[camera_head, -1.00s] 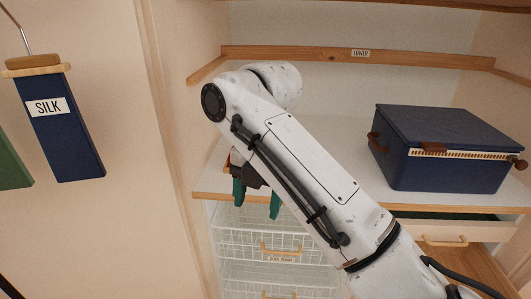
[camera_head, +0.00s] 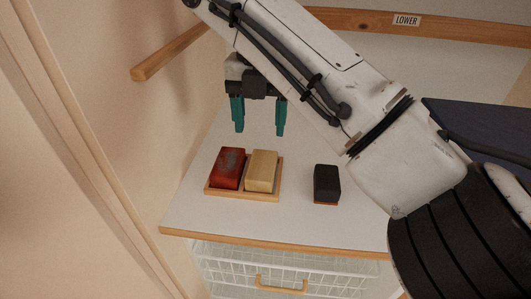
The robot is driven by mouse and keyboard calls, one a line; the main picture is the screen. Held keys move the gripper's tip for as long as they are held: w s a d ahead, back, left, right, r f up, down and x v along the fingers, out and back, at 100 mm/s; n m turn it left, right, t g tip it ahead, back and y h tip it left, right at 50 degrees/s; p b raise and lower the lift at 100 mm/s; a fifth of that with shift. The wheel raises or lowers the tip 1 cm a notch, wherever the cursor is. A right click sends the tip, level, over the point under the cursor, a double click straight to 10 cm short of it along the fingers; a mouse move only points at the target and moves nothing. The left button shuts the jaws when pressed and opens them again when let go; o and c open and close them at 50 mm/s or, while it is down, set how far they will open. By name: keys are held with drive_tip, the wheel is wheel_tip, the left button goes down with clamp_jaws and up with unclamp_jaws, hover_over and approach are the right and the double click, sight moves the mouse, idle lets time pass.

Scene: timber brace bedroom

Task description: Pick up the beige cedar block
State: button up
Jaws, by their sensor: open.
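The beige cedar block (camera_head: 261,171) sits on a small wooden tray (camera_head: 243,197) on the white shelf, on the right side of the tray. A red block (camera_head: 227,168) sits beside it on the left side of the same tray. My gripper (camera_head: 259,132) is open and empty, with its two teal fingers pointing down. In the picture it shows just above the beige block, apart from it; how far it is from the block in depth is hard to tell.
A black block with a brown base (camera_head: 326,184) stands on the shelf (camera_head: 350,228) right of the tray. A dark blue box (camera_head: 490,130) is partly hidden behind my arm. A wooden rail labelled LOWER (camera_head: 440,24) runs above. Wire baskets (camera_head: 300,264) are below the shelf's front edge.

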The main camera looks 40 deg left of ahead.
sight(262, 164)
drive_tip(key=f, duration=1)
drive_tip(key=shift+w+f, duration=0.3)
drive_tip(key=shift+f, duration=0.05)
drive_tip(key=c, duration=0.7)
